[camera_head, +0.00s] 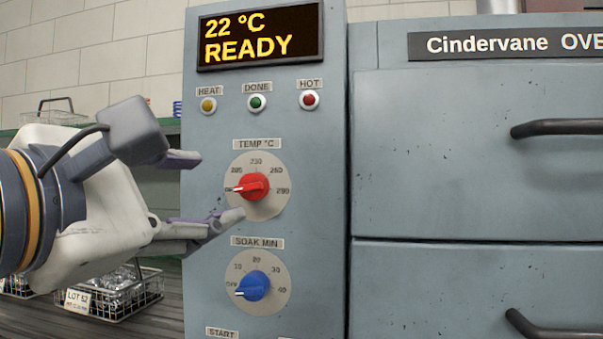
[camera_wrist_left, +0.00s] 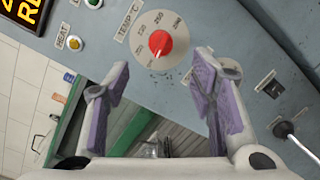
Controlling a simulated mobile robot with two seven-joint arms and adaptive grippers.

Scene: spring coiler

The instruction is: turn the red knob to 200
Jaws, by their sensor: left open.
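The red knob (camera_head: 253,187) sits on a round beige dial under the "TEMP °C" label on the blue-grey oven panel (camera_head: 330,150). Its white pointer points left, at the off mark. The display (camera_head: 261,36) reads "22 °C READY". In the left wrist view the red knob (camera_wrist_left: 160,42) lies ahead of and between the fingertips, apart from them. My left gripper (camera_head: 220,187) is open, just left of the knob, with one finger above and one below knob height. Its purple pads (camera_wrist_left: 165,85) show with nothing between them. My right gripper is not in view.
A blue knob (camera_head: 254,286) on the "SOAK MIN" dial is close below the lower finger. Three small lamps (camera_head: 256,102) are above the dial. Oven drawers with black handles (camera_head: 560,127) are at the right. A wire basket (camera_head: 110,294) stands on the bench at the lower left.

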